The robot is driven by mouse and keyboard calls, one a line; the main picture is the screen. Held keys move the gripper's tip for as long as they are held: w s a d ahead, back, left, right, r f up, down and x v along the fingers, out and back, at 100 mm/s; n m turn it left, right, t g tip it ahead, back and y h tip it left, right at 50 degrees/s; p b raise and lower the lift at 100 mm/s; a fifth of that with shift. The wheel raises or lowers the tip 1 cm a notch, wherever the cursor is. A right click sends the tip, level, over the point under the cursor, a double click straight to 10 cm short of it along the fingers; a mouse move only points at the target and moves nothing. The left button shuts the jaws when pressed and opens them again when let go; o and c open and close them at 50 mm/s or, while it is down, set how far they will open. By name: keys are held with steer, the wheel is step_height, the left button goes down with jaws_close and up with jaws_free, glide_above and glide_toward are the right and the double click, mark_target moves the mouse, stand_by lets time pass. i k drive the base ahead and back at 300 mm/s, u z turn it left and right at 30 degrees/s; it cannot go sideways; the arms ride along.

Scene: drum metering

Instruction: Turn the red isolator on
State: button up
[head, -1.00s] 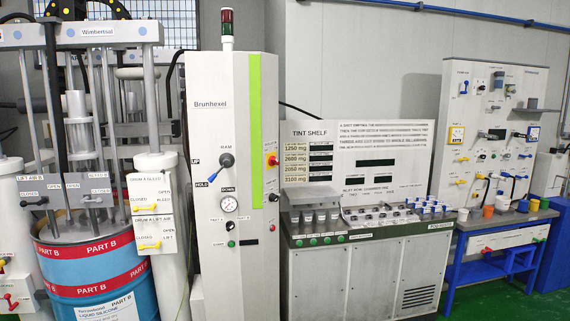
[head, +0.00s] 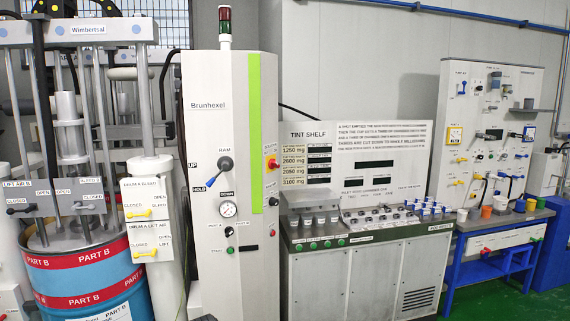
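The red isolator (head: 271,163) is a small red knob on a yellow plate, on the right-hand side face of the tall white Brunhexel cabinet (head: 217,120). I see it at a steep angle, so I cannot read its position or lettering. My gripper is not in view, and nothing visible touches the isolator. The stack light (head: 225,27) on top of the cabinet has red and green sections and looks unlit.
On the cabinet front are a RAM lever (head: 225,163) pointing down-left toward HOLD and a gauge (head: 228,209). At left stands a blue and red Part B drum (head: 85,280). The tint shelf bench (head: 370,275) stands right of the cabinet. Green floor (head: 500,300) shows at lower right.

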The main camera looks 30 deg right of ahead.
mark_target(273, 163)
steer(key=i, duration=0.9)
steer(key=u, duration=0.05)
